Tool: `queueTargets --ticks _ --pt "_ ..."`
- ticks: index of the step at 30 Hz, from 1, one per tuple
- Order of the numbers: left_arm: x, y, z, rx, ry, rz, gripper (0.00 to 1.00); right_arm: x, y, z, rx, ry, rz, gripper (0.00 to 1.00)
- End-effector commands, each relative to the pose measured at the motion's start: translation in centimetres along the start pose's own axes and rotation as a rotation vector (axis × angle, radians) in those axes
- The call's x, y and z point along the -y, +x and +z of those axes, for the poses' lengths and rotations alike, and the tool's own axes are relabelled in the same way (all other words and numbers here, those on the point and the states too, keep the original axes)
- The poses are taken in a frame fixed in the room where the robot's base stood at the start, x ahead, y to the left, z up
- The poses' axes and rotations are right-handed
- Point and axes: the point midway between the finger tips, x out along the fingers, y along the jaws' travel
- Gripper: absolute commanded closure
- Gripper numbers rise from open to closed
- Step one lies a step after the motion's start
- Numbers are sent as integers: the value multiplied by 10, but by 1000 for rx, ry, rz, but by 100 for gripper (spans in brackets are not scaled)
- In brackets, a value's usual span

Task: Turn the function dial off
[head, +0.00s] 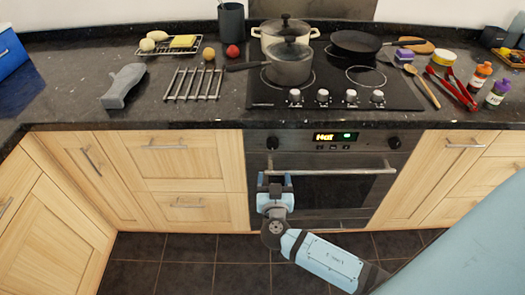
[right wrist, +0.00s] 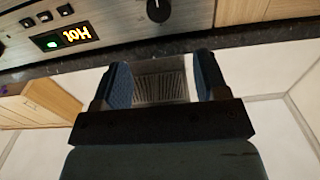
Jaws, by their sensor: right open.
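The oven front (head: 300,143) has two dark dials, a left dial (head: 272,143) and a right dial (head: 394,143). I cannot tell by any label which is the function dial. Between them a lit display (head: 336,137) reads "HOT" beside a green light. My right gripper (head: 275,180) is open and empty, below the left dial and in front of the oven door's left side. In the right wrist view, the open fingers (right wrist: 163,78) have nothing between them, and one dial (right wrist: 158,10) shows at the top edge, apart from them. My left gripper is not in view.
The oven handle (head: 330,171) runs across the door near my right gripper. Above is the hob (head: 340,90) with a grey pot (head: 289,66), a cream pot (head: 272,36) and a pan (head: 355,41). Wooden drawers (head: 180,160) flank the oven.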

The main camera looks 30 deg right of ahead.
Motion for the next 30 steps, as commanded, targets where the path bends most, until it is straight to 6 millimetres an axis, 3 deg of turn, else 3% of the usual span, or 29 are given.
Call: queueTargets --ticks 16,21,30 --pt "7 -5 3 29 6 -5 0 0 107 -2 1 -2 0 33" --pt "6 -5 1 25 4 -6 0 0 123 -1 2 -2 -1 33" --pt "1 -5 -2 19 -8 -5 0 0 128 0 4 -1 -1 33"
